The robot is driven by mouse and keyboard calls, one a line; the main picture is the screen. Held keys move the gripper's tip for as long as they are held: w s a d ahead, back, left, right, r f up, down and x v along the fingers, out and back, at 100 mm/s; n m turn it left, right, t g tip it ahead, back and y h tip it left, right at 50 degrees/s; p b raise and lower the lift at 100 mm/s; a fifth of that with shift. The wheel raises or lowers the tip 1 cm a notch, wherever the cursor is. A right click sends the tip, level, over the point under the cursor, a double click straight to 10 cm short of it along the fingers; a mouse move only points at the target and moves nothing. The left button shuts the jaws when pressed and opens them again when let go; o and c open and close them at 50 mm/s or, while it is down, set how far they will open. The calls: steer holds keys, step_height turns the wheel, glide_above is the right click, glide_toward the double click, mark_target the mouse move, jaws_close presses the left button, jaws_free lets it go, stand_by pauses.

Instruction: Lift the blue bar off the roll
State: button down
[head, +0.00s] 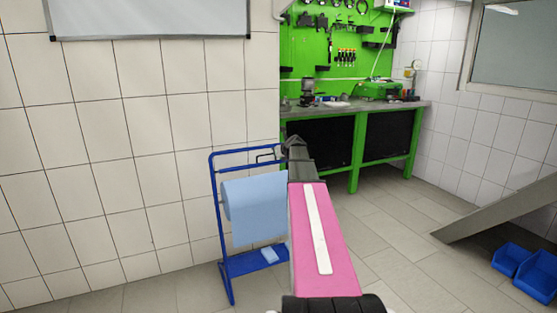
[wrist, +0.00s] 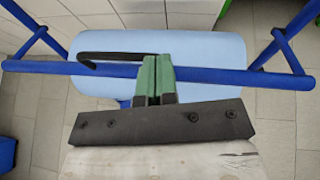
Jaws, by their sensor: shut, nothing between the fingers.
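The light blue roll (head: 255,207) hangs in a blue floor stand (head: 221,247) against the tiled wall. In the wrist view the roll (wrist: 200,52) lies beyond the blue bar (wrist: 222,71), which runs across the picture between two angled side arms. A thin black handle (wrist: 110,55) rises from the bar, left of the fingers. My gripper (wrist: 158,62) has green fingers, shut together with nothing between them. They overlap the bar near its middle; I cannot tell whether they touch it. In the head view my gripper (head: 293,144) is at the stand's upper right, and my arm hides part of the stand.
A green workbench (head: 356,140) with tools stands at the back right. Blue bins (head: 524,268) lie on the floor at the right, near a grey sloping panel (head: 505,205). The floor between stand and bins looks clear.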

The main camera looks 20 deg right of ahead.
steer(key=shift+w+r+g, duration=0.4)
steer(key=shift+w+r, duration=0.1)
steer(key=shift+w, duration=0.05)
steer(key=shift+w+r, duration=0.5)
steer(key=s+f+v, duration=0.1)
steer(key=v, duration=1.2)
steer(key=shift+f, duration=0.4)
steer(key=shift+d, duration=0.1)
